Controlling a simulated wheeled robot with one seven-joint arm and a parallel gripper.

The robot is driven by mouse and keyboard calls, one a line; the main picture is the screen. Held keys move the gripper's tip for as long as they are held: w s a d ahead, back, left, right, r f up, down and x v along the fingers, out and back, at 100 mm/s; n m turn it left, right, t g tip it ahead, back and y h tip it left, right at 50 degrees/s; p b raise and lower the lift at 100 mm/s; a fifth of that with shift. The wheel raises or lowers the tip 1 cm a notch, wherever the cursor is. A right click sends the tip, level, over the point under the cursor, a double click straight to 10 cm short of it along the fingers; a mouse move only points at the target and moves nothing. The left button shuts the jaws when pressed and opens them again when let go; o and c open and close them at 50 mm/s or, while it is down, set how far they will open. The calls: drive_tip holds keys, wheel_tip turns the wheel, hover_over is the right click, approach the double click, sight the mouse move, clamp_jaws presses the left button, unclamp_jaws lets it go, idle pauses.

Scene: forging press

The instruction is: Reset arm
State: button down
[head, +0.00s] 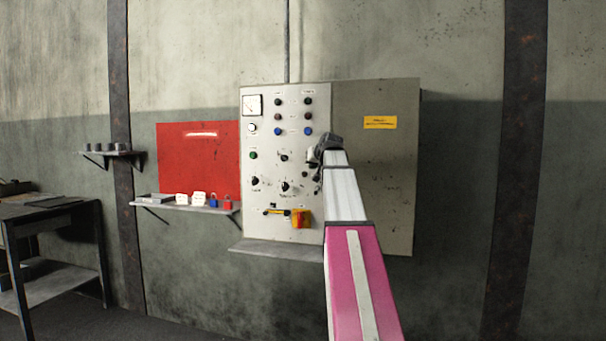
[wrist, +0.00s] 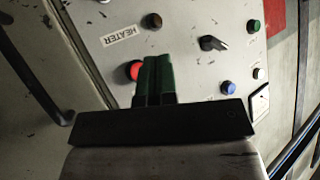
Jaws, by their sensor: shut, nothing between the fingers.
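My gripper (head: 318,160) is in front of the control panel (head: 375,180), at the end of my pink and white arm. In the wrist view its two green fingers (wrist: 157,72) are shut together with nothing between them. They point at the panel face, beside a red button (wrist: 133,70) that they partly hide. I cannot tell whether they touch the panel. An upside-down HEATER label (wrist: 121,36) is near the fingertips, with a brown lamp (wrist: 152,20) next to it. A black selector knob (wrist: 212,43) is to the right.
A ledge (head: 275,249) runs below the panel, near a yellow and red switch (head: 301,218). A red board (head: 198,160) hangs left of the panel above a shelf (head: 165,205) with padlocks (head: 213,200). A dark metal table (head: 55,210) stands far left.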

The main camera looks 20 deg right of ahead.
drive_tip(key=s+a+f+g, duration=0.2)
drive_tip(key=s+a+f, duration=0.15)
drive_tip(key=f, duration=0.85)
drive_tip(key=s+a+f+g, duration=0.2)
drive_tip(key=a+f, duration=0.3)
drive_tip(key=f, duration=0.8)
drive_tip(key=s+a+f+g, duration=0.2)
drive_tip(key=a+f, duration=0.2)
drive_tip(key=f, duration=0.8)
drive_tip(key=s+a+f+n+g, duration=0.1)
drive_tip(key=s+a+f+g, duration=0.2)
drive_tip(key=s+f, duration=0.9)
drive_tip(key=s+a+f+n+g, duration=0.1)
drive_tip(key=s+a+f+g, duration=0.2)
drive_tip(key=s+a+f, duration=0.4)
drive_tip(key=s+f, duration=0.5)
drive_tip(key=f, duration=0.3)
drive_tip(key=shift+s+h, duration=0.2)
drive_tip(key=shift+h, duration=0.2)
